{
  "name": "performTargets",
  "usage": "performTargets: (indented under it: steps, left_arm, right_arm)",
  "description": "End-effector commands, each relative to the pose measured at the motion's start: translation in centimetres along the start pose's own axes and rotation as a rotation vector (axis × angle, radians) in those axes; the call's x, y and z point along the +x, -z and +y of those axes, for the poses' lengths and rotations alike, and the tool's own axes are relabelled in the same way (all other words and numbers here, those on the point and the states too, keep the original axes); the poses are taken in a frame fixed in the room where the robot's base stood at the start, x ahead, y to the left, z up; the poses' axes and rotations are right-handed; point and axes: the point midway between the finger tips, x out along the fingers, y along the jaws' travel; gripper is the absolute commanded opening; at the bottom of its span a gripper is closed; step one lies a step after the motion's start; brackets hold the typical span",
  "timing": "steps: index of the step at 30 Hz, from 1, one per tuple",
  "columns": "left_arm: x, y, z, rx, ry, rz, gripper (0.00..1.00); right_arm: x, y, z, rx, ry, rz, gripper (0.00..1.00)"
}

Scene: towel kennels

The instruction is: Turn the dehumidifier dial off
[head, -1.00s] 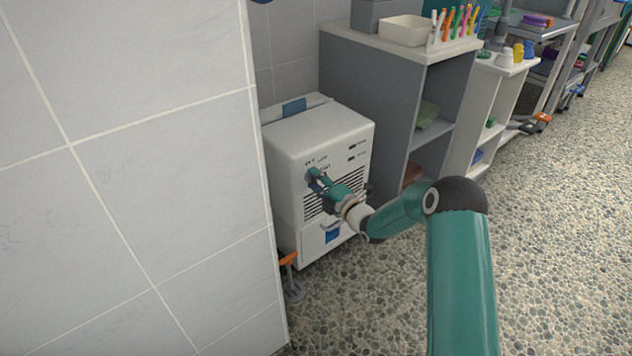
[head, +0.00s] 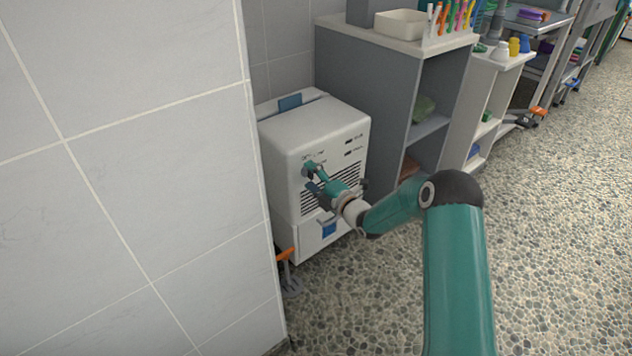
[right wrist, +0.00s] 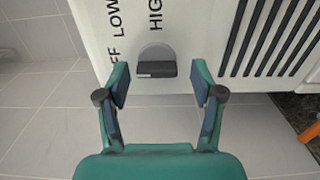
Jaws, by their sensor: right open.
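The white dehumidifier (head: 290,135) stands on the floor behind the tiled wall corner, its vented front toward my right arm. In the right wrist view its dial (right wrist: 155,62) is a grey disc with a dark bar handle, on the white front (right wrist: 190,35). The bar lies level in that picture, with a small light mark near its left end. My right gripper (head: 314,176) is at the upper front of the dehumidifier. In the right wrist view the gripper (right wrist: 162,85) is open, with the dial ahead, between the lines of the two fingers; no contact shows. My left gripper is out of view.
The tiled wall (head: 130,170) stands close on the left. A grey shelf unit (head: 365,95) stands right of the dehumidifier, with a white bin (head: 400,24) on top. An orange-topped caster (head: 286,262) is at the wall's foot. The pebbled floor (head: 550,200) is clear at right.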

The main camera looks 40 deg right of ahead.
Motion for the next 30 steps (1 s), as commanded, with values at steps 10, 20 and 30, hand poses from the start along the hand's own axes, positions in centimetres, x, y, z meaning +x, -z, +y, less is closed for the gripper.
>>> performTargets:
  steps: [10,20,30]
  left_arm:
    - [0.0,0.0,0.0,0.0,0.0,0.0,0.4]
    - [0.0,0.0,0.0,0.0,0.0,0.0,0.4]
    - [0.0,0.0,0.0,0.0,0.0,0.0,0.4]
  right_arm:
    - [-4.4,-0.2,-0.1,0.0,0.003,-0.003,0.67]
    - [-10.4,0.0,-0.2,0.001,0.004,0.0,0.67]
    - [-11.9,0.1,-0.2,0.0,0.002,0.003,0.67]
